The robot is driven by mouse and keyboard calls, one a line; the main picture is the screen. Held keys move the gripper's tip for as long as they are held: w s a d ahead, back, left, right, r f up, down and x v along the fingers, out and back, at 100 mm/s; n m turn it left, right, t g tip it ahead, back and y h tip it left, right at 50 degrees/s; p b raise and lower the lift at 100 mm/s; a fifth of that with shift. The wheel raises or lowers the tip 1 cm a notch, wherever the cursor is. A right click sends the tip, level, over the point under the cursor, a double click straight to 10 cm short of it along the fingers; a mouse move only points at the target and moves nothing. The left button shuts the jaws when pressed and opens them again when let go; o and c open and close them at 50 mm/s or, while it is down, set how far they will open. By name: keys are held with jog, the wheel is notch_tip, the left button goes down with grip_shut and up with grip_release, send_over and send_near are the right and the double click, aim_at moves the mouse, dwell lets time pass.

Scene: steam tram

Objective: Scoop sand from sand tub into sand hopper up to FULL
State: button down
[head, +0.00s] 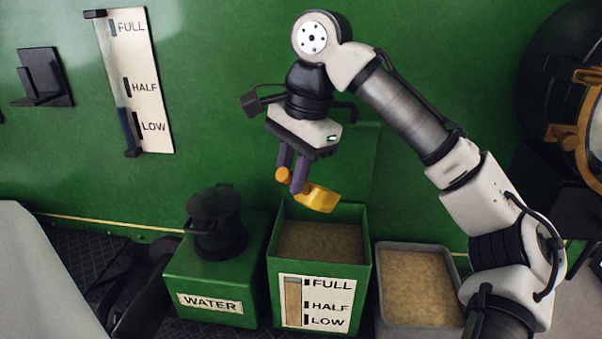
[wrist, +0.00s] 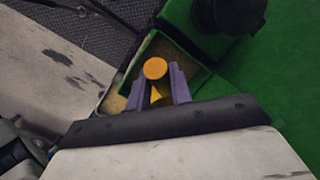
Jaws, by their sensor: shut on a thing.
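My gripper (head: 291,178) is shut on the orange handle of a yellow scoop (head: 317,198). It holds the scoop above the open green sand hopper (head: 364,283), near its back edge. The scoop looks tilted; I cannot tell whether sand is in it. The hopper holds sand (head: 318,243) below its rim. Its front gauge (head: 317,303) is marked FULL, HALF and LOW, and the brown column reaches about the FULL mark. The grey sand tub (head: 461,263), with sand inside, stands right of the hopper. The wrist view shows the handle end (wrist: 155,69) between the purple fingers.
A green WATER box (head: 186,271) with a black filler (head: 217,225) stands left of the hopper. A wall gauge (head: 140,85) and a black bracket (head: 45,80) are on the green wall behind. A round black and brass fitting (head: 565,135) is at the right.

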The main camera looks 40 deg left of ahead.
jog(key=s+t+b, duration=0.1)
jog(key=b, duration=0.1)
jog(key=s+f+t+b, duration=0.1)
jog(key=t+b, duration=0.1)
jog(key=shift+s, duration=0.3)
jog(key=shift+s+a+f+n+t+b, duration=0.1)
jog(key=shift+s+f+t+b, duration=0.1)
jog(key=shift+s+t+b, duration=0.4)
jog(key=shift+s+d+f+n+t+b, duration=0.1)
jog(key=shift+s+f+t+b, duration=0.2)
jog(key=shift+t, duration=0.5)
jog(key=shift+s+a+f+n+t+b, duration=0.1)
jog(key=shift+s+t+b, duration=0.25)
jog(key=shift+t+b, duration=0.25)
